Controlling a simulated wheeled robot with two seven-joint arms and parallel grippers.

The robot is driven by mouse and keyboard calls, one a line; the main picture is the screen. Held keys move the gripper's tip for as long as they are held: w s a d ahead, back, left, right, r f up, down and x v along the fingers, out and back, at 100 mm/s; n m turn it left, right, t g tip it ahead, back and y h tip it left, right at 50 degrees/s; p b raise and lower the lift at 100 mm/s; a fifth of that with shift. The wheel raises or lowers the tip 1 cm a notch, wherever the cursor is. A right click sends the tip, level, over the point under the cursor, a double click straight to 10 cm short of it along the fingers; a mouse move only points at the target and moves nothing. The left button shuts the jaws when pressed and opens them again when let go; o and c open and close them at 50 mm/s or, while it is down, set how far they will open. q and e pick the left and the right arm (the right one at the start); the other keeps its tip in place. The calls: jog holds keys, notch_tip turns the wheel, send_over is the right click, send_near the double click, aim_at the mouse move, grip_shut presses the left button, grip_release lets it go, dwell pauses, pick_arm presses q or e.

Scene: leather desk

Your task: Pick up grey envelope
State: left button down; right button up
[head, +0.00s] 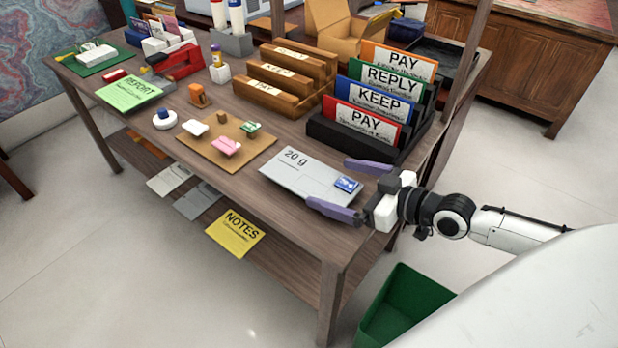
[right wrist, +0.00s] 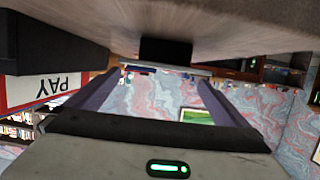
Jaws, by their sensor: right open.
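The grey envelope (head: 300,178) lies flat at the front right of the desk, marked "20 g", with a blue stamp (head: 348,184) near its right corner. My right gripper (head: 328,184) is open at the envelope's right end, with one purple finger beyond its back side and the other by its front edge. In the right wrist view, a thin grey edge that looks like the envelope (right wrist: 190,70) shows between the spread fingers (right wrist: 155,92). I cannot tell whether the fingers touch it. My left gripper is not in view.
A black sorter with labelled folders (head: 375,102) stands just behind the envelope. A brown board (head: 255,150) with small pastel items lies to the left. A yellow notes sheet (head: 236,233) and grey sheets (head: 197,201) sit lower, at shelf level. A green bin (head: 395,310) stands below.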

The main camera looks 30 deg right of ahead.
aim_at(311, 177)
jog(key=shift+x, duration=3.1)
jog(key=shift+s+a+f, duration=0.1)
jog(key=shift+f, duration=0.05)
jog(key=c, duration=1)
